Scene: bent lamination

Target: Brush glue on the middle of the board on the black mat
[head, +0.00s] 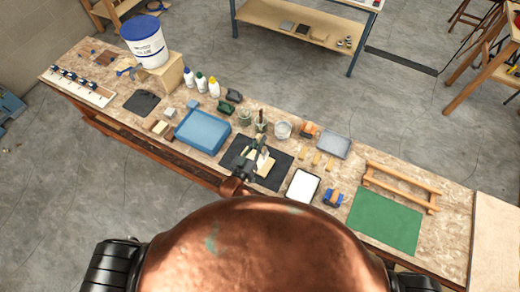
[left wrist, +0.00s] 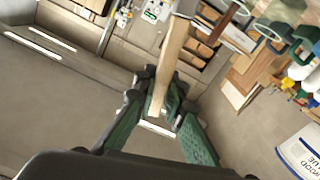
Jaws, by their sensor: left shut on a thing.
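The black mat (head: 282,167) lies near the front edge of the bench, around its middle, in the head view. A pale board (head: 265,168) lies on it, partly covered by my left gripper. My left gripper (head: 257,152) is over the mat and board. In the left wrist view the green fingers of my left gripper (left wrist: 163,110) are shut on a long pale wooden handle (left wrist: 173,55), which looks like the brush's. I cannot tell whether the bristles touch the board. My right gripper is not in view.
A blue tray (head: 203,130) stands left of the mat. A white tray (head: 302,186) and a green mat (head: 384,220) lie to the right. A glue bucket (head: 144,42) stands far left.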

